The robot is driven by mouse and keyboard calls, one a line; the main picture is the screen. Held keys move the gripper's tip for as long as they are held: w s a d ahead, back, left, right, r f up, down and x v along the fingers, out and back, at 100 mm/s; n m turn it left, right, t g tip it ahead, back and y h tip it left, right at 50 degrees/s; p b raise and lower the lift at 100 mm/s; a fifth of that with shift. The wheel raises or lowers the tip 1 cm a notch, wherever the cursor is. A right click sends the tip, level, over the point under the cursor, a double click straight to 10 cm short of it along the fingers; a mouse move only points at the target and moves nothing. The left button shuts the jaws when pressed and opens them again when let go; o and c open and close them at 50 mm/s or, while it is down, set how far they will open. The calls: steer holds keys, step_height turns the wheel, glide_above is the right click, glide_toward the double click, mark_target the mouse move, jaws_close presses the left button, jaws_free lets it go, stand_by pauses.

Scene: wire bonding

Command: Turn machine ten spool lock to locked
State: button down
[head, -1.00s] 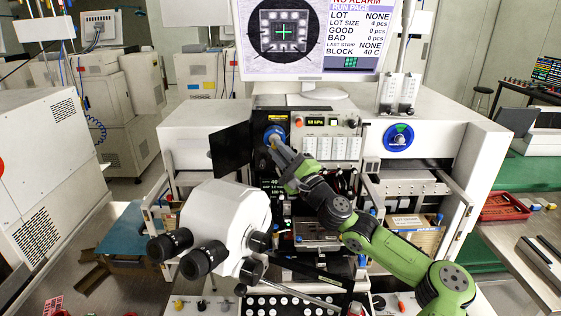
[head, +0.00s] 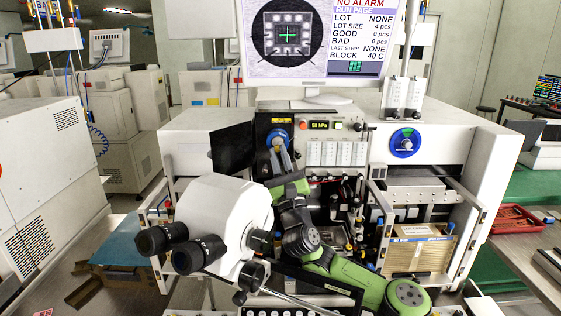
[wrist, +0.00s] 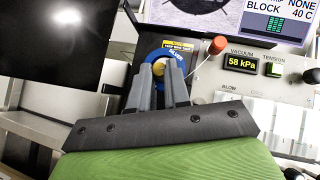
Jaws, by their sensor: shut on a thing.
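The spool lock shows as a blue disc (head: 278,138) on a dark panel under the monitor, left of the pressure readout. In the wrist view the blue disc (wrist: 178,62) carries pale lettering too small to read, and a yellowish knob (wrist: 158,69) sits at its middle. My gripper (head: 278,149) reaches up to the disc from below. In the wrist view the two grey fingers of my gripper (wrist: 159,76) stand on either side of the knob, shut on it. The fingers cover part of the disc, so the lock's setting cannot be read.
A black flat panel (head: 233,147) stands just left of the lock. A white microscope (head: 222,220) with black eyepieces is in front, close to my arm. A red knob (wrist: 217,45) and a vacuum readout (wrist: 241,63) are right of the lock. A blue dial (head: 405,143) is further right.

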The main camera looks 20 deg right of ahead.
steer(key=shift+f+h, duration=0.1)
steer(key=shift+h, duration=0.2)
steer(key=c, duration=1.1)
jaws_free()
step_height(320, 180, up, 10)
steer(key=p, duration=0.3)
steer(key=shift+p, duration=0.4)
